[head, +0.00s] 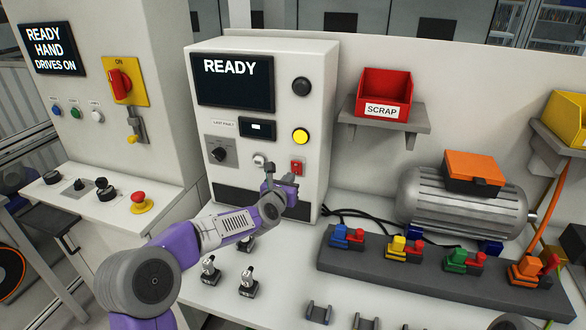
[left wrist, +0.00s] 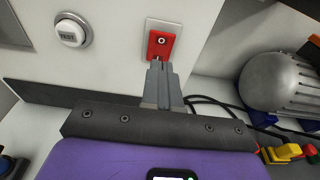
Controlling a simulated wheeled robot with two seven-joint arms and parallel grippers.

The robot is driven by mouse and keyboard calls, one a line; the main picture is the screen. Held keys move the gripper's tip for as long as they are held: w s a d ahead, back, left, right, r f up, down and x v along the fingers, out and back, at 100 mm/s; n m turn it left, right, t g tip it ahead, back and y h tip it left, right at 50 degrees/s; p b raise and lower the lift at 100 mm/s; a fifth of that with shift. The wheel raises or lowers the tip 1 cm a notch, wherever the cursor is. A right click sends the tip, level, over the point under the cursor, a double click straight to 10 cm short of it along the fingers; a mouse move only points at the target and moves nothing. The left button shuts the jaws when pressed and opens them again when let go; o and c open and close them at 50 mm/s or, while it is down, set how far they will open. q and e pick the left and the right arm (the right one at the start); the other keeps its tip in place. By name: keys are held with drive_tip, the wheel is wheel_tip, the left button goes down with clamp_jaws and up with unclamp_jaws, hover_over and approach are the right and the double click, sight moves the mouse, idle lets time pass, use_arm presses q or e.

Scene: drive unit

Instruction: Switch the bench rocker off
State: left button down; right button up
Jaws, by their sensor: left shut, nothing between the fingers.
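The bench rocker (head: 297,167) is a small red switch on a white plate, low on the right of the pale control box's front. In the left wrist view the rocker (left wrist: 161,42) shows a white ring mark on its upper half. My left gripper (head: 268,184) is shut and empty, just in front of the box, below and left of the rocker in the head view. In the left wrist view its shut fingertips (left wrist: 159,68) overlap the rocker's lower edge. I cannot tell whether they touch it. My right gripper is not in view.
The control box (head: 318,120) has a READY screen (head: 235,82), a yellow button (head: 300,136), a black knob (head: 221,154) and a white round button (left wrist: 71,31) left of the rocker. A motor (head: 463,203) and coloured connectors stand to the right. A red scrap bin (head: 384,92) sits above.

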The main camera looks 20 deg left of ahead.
sight(296, 166)
use_arm(q)
drive_tip(key=shift+w+d+r+p, duration=0.15)
drive_tip(key=shift+w+p, duration=0.15)
drive_tip(key=shift+w, duration=0.75)
drive_tip(key=shift+w+a+r+p, duration=0.15)
drive_tip(key=shift+w+p, duration=0.15)
drive_tip(key=shift+w, duration=0.75)
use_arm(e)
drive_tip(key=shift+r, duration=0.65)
